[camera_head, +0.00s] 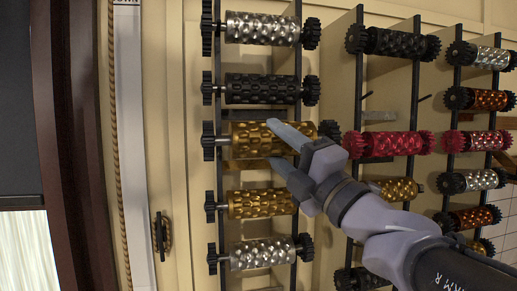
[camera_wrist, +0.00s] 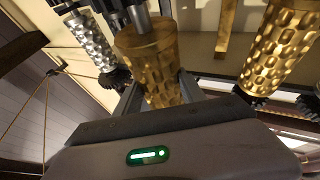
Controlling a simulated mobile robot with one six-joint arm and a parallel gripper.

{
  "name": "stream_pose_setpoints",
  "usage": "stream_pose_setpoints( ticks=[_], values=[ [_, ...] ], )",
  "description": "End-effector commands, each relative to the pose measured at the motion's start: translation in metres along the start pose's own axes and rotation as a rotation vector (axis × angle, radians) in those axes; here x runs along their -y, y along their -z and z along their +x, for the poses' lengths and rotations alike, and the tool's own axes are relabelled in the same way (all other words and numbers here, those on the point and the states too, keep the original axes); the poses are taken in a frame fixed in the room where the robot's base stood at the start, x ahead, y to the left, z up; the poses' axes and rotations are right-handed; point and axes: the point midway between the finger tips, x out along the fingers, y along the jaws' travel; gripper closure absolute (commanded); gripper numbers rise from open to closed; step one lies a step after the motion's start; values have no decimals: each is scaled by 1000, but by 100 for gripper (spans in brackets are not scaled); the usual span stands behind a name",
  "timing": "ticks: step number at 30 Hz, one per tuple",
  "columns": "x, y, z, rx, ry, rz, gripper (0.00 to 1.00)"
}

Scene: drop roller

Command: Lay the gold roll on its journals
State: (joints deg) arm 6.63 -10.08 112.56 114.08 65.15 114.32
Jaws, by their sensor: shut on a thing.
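The gold roll (camera_head: 250,141), with a dimpled surface, lies crosswise in the left rack in the head view, between a black roll and another gold roll. Black toothed wheels show at both its ends. My gripper (camera_head: 271,141) reaches in from the lower right and is shut on the gold roll, one finger on each side. In the wrist view the held gold roll (camera_wrist: 152,58) stands end-on between the fingers, with a pale shaft at its end. Whether its shaft touches the rack's journals is hidden.
Above is a black roll (camera_head: 262,89); below are a second gold roll (camera_head: 262,204) and a silver roll (camera_head: 262,253), all close by. Dark rack rails (camera_head: 298,75) run along the rolls' ends. A second rack with a red roll (camera_head: 388,144) stands to the right, near my arm.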

Motion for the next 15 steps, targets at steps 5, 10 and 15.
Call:
stream_pose_setpoints(
  ticks=[5,10,15],
  values=[
    [8,-7,17,-1,-4,0,100],
    [18,-13,33,-1,-6,0,100],
    [28,-19,48,0,-4,0,100]
  ],
)
